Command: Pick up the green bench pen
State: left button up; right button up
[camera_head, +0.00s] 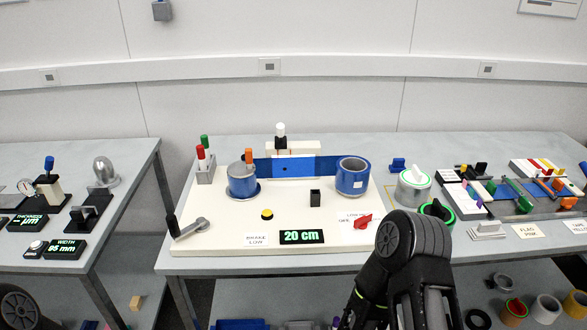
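The green bench pen (204,140) stands upright in a grey pen holder (206,174) at the back left of the white board. Only its green top shows above the holder. A red-capped pen (201,153) stands beside it and partly covers it. My black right arm rises from the bottom edge, right of centre, and bends over the board's front right edge. Its gripper fingers cannot be made out. A round black part of my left arm shows in the lower left corner. The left gripper is out of view. Both arms are well away from the pen.
The bench's right side is crowded; a gap separates the left bench.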

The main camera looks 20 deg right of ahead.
aim_at(204, 138)
jog(key=i+j+z, duration=0.2)
jog(key=z, duration=0.25)
jog(key=i+j+z, duration=0.2)
jog(key=j+z, duration=0.2)
